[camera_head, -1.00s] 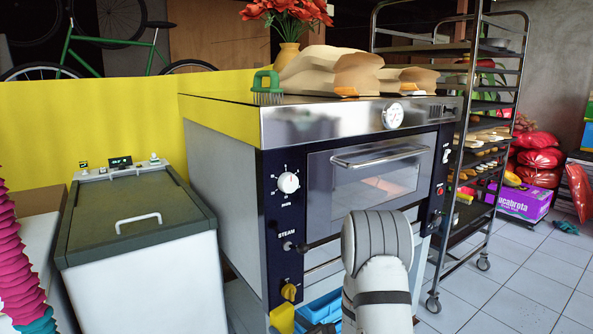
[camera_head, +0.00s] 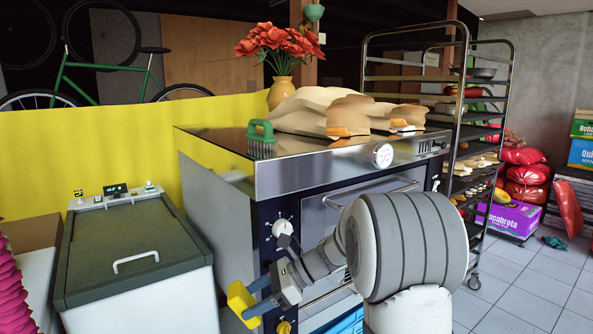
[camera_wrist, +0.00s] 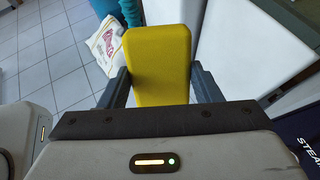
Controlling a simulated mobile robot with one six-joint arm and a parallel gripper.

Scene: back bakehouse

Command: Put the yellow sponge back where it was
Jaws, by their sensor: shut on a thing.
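The yellow sponge (camera_head: 242,302) is a block held between the jaws of my gripper (camera_head: 262,294) in the head view, in front of the oven's left front corner. In the wrist view the sponge (camera_wrist: 158,62) stands out between the two dark fingers of my gripper (camera_wrist: 159,86), and it touches nothing else that I can see. My large grey arm link covers part of the oven door in the head view.
The steel oven (camera_head: 330,168) carries paper bags of bread (camera_head: 330,108), a green-handled brush (camera_head: 261,138) and a flower vase (camera_head: 282,92). A grey-lidded chest (camera_head: 125,255) stands left. A rack (camera_head: 480,110) stands right. A printed sack (camera_wrist: 106,42) lies on the tiled floor.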

